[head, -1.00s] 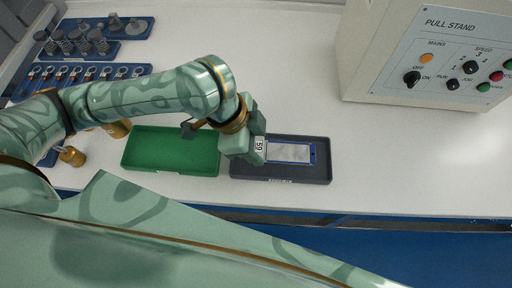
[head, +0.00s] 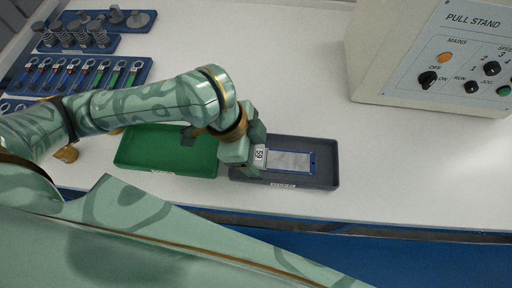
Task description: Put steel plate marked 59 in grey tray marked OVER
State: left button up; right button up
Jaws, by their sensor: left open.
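The steel plate marked 59 (head: 290,161) lies flat inside the grey tray (head: 325,176), with its 59 label at its left end. The tray's front label is too small to read. My left gripper (head: 256,150) is at the tray's left end, beside the plate's labelled end. It is open, and its fingers hide the tray's left corner. I cannot tell whether a finger touches the plate. My right gripper is not in view.
A green tray (head: 160,150) stands left of the grey tray, partly under my left arm. Blue racks (head: 90,75) with springs and small parts stand at the back left. The pull stand (head: 430,60) stands at the back right. The bench right of the grey tray is clear.

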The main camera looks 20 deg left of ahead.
pick_arm(q)
jog(key=p+v, duration=0.6)
jog(key=v, duration=0.6)
jog(key=shift+p, duration=0.4)
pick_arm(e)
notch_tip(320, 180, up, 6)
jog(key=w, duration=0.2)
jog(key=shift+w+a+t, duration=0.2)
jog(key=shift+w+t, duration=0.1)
pick_arm(q)
jog(key=shift+r, duration=0.1)
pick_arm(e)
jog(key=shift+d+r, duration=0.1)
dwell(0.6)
